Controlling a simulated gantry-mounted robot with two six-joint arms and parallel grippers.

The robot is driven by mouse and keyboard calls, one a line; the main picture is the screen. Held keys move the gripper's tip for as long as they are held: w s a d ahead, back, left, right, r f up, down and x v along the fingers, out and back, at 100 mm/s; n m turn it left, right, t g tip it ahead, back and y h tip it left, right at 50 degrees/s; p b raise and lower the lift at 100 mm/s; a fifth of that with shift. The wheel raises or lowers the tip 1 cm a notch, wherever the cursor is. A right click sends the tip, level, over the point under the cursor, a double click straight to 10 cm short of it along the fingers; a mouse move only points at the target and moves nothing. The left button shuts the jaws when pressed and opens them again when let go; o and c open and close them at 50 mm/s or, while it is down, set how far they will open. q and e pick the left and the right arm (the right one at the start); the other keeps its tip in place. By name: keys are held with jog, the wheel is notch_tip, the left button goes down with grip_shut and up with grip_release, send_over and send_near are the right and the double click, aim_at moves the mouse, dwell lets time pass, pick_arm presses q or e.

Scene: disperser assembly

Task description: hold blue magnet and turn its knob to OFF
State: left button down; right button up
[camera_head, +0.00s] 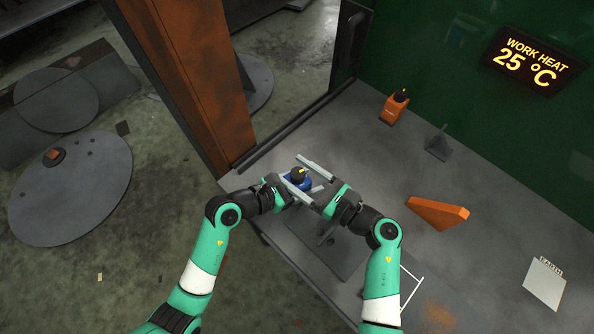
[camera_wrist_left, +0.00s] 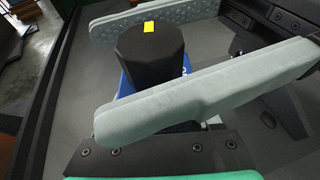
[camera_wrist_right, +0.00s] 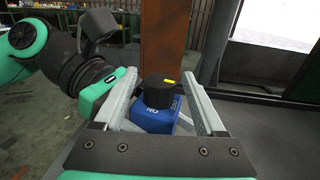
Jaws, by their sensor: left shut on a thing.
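The blue magnet (camera_head: 306,184) stands upright near the table's left edge, with its black knob (camera_head: 298,174) on top. In the right wrist view the blue body (camera_wrist_right: 157,123) shows a white "ON" label, upside down. The knob (camera_wrist_right: 158,93) bears a yellow mark on its top edge. My left gripper (camera_head: 300,187) is shut on the magnet's body from the left; its fingers are mostly hidden under the right gripper's. My right gripper (camera_wrist_right: 164,77) is open, one finger on each side of the knob, with visible gaps. The left wrist view shows the knob (camera_wrist_left: 150,52) between those fingers.
An orange block with a black knob (camera_head: 394,106) stands at the back. A grey bracket (camera_head: 438,144) and an orange wedge (camera_head: 438,212) lie to the right. An orange pillar (camera_head: 196,75) rises close by on the left.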

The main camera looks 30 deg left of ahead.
jog(key=shift+d, duration=0.1)
jog(key=v, duration=1.2)
pick_arm(q)
grip_release()
